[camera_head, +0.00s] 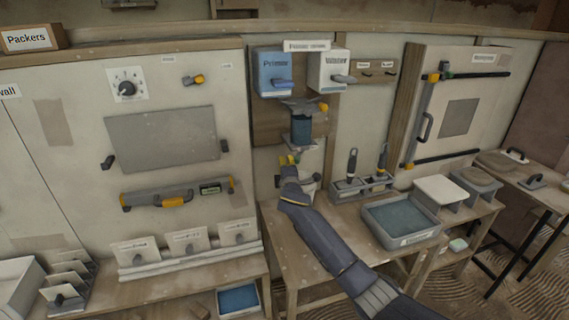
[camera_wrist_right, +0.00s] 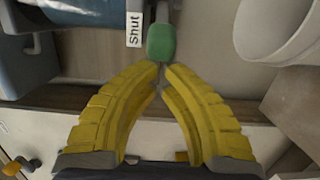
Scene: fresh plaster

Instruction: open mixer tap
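In the right wrist view a green tap knob (camera_wrist_right: 161,42) sits beside a white label reading "Shut" (camera_wrist_right: 134,28). My right gripper (camera_wrist_right: 161,72) has its yellow fingers brought together at the tips, right at the lower end of the knob. Whether the knob's end is pinched between the tips cannot be told. In the head view the right gripper (camera_head: 288,160) is below a dark cylinder (camera_head: 302,131) on the wall board, and the tap is mostly hidden by the gripper and arm. My left gripper is not in view.
A blue "Primer" box (camera_head: 272,74) and a white box (camera_head: 327,72) hang above the cylinder. A grey tray (camera_head: 400,222) and a tool rack (camera_head: 362,186) stand on the bench to the right. A white round vessel (camera_wrist_right: 275,28) is close to the knob.

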